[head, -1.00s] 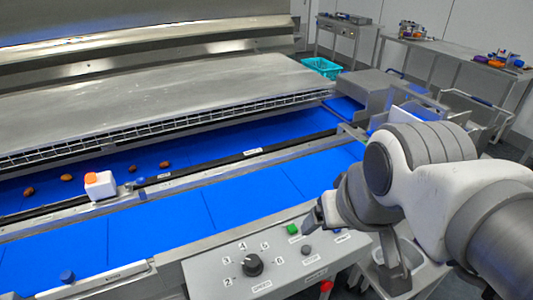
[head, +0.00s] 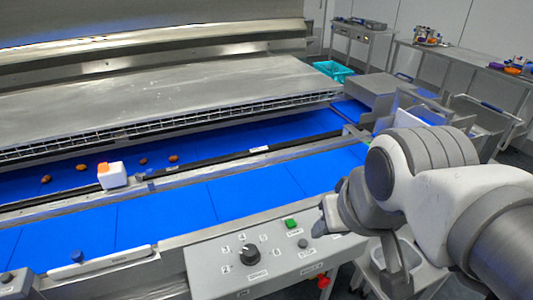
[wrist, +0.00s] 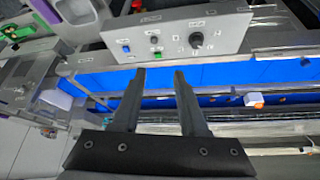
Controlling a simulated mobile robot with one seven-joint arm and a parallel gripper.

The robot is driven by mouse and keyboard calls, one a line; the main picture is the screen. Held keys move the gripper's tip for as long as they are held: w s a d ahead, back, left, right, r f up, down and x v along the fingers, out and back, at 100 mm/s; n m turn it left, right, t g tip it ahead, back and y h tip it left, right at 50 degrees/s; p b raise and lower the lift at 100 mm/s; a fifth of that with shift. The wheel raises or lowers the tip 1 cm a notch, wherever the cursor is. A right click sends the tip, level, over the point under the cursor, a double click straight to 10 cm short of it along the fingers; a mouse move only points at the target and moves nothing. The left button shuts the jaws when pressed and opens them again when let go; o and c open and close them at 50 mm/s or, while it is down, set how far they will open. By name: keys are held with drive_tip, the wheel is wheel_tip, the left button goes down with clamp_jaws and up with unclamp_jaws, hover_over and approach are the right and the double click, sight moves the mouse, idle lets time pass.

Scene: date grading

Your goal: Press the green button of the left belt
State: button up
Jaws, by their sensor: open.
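The control panel (head: 275,262) on the near side of the blue belt (head: 170,212) carries a square green button (head: 291,223), a grey button (head: 303,243) and a black knob (head: 249,254). In the wrist view the panel (wrist: 222,24) is upside down, with the green button (wrist: 158,56) just beyond the fingertips. My gripper (wrist: 160,71) is open and empty, its two dark fingers pointing toward the panel, apart from the button as far as I can tell. In the head view my arm hides most of the gripper, at the panel's right end.
A red knob (head: 323,281) sits under the panel's front edge. A white box with an orange top (head: 112,175) stands on the rail between the belts. Several dates (head: 81,167) lie on the far belt. A teal crate (head: 333,70) stands at the back.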

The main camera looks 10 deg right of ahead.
clamp_jaws()
idle(1.4)
